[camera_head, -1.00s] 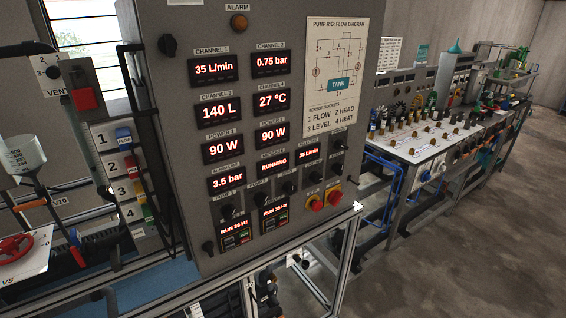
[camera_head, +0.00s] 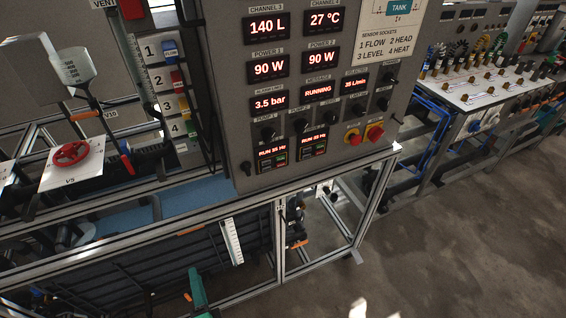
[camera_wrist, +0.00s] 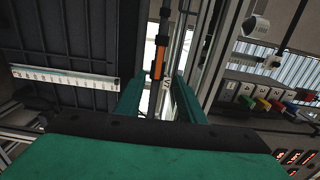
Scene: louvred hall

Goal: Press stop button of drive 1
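Drive 1 (camera_head: 272,153) is the left of two small drive units low on the grey control panel in the head view. Its display reads RUN 35 Hz, with a small dark reddish stop button (camera_head: 265,164) and a green button (camera_head: 281,156) beneath. In the wrist view, the two teal fingers of my gripper (camera_wrist: 157,97) stand apart with nothing gripped between them. In the head view, a teal part of my gripper shows at the bottom edge, well below and left of drive 1. The drive's buttons are too small to make out in the wrist view.
Drive 2 (camera_head: 313,143) sits right beside drive 1, with knobs above. A metal frame rail (camera_head: 330,172) runs below the panel. A red valve wheel (camera_head: 71,153) is at left. Open floor lies at lower right.

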